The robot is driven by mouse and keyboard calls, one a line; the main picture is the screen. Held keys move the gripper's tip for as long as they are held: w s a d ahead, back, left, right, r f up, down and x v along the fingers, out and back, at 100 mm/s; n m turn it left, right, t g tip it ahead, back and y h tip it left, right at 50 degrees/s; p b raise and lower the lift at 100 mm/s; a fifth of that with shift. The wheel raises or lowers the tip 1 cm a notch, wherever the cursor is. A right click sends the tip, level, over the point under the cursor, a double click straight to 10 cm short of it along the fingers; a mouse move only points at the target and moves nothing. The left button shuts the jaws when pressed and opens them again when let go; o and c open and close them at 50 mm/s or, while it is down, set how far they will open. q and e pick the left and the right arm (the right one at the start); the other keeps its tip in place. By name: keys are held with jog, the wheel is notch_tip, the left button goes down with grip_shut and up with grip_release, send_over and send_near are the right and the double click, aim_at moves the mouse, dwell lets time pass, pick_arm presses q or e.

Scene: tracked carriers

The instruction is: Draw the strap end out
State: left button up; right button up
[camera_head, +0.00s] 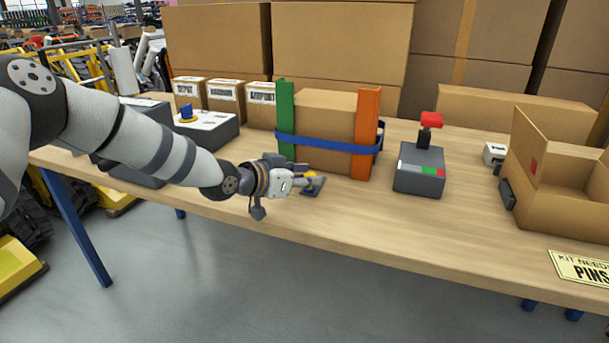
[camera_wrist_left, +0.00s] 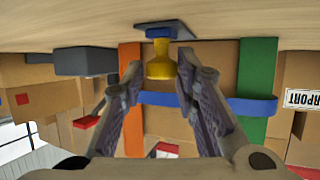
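A blue strap (camera_head: 325,143) runs around a cardboard box (camera_head: 325,115) between a green upright (camera_head: 286,115) and an orange upright (camera_head: 365,135). It also shows in the left wrist view (camera_wrist_left: 212,104). A yellow knob-like piece (camera_wrist_left: 159,58) on a dark flat base (camera_wrist_left: 165,30) stands on the table in front of the box. My left gripper (camera_head: 316,182) is low over the table at this piece. In the left wrist view its fingers are open (camera_wrist_left: 160,68), one on each side of the yellow piece; contact cannot be told. A loose strap end is not clearly visible. My right gripper is not in view.
A grey box with a red-topped lever (camera_head: 420,168) stands right of the strapped box. An open carton (camera_head: 565,200) is at the far right. A control box with a blue knob (camera_head: 207,125) and several small labelled cartons stand behind my left arm. The table front is mostly clear.

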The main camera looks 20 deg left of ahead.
pick_arm(q)
jog(key=shift+o, duration=0.8)
jog(key=v, duration=1)
jog(key=shift+s+a+r, duration=0.15)
jog(key=shift+s+r, duration=0.05)
jog(key=shift+s, duration=0.1)
jog(key=shift+s+a+r, duration=0.15)
jog(key=shift+s+a, duration=0.05)
jog(key=shift+s, duration=0.35)
